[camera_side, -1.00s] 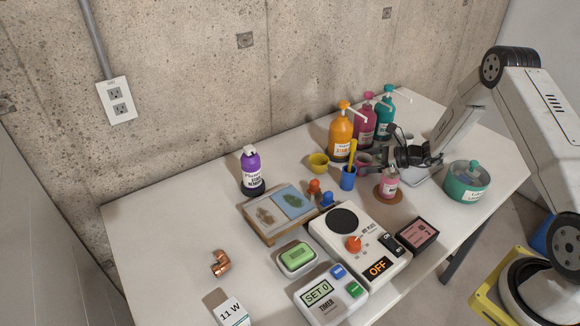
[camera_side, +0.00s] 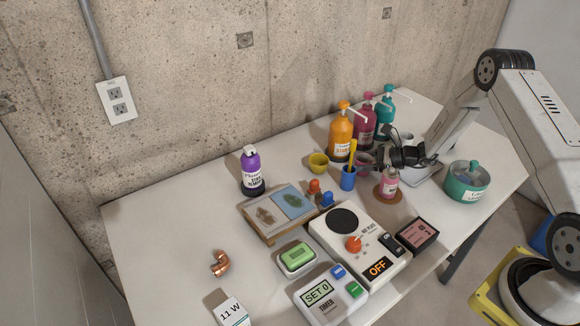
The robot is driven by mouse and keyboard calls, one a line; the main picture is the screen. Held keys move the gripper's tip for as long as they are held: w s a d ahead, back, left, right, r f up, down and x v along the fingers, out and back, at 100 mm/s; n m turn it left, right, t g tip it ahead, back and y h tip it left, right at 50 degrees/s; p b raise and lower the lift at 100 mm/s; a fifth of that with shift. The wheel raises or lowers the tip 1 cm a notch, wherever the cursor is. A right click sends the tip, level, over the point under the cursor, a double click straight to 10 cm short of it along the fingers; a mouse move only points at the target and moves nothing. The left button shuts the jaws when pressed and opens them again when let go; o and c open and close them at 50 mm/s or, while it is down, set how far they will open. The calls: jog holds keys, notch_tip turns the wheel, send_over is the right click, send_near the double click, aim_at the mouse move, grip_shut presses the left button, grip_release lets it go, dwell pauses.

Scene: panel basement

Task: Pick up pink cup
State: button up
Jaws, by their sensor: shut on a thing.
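I cannot tell whether the cup is clear of the table.
Orange (camera_side: 341,134), magenta (camera_side: 364,124) and teal pump bottles (camera_side: 384,110) stand close behind. A yellow cup (camera_side: 318,163), blue holder (camera_side: 348,179) and small pink bottle (camera_side: 389,183) stand nearby. A teal pot (camera_side: 466,183) is right.

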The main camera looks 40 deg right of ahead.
jog(key=shift+r, duration=0.15)
jog(key=shift+r, duration=0.8)
jog(key=s+a+r, duration=0.3)
jog(key=s+r, duration=0.8)
jog(key=s, duration=0.2)
jog(key=shift+s+a, duration=0.15)
jog(key=shift+s, duration=0.15)
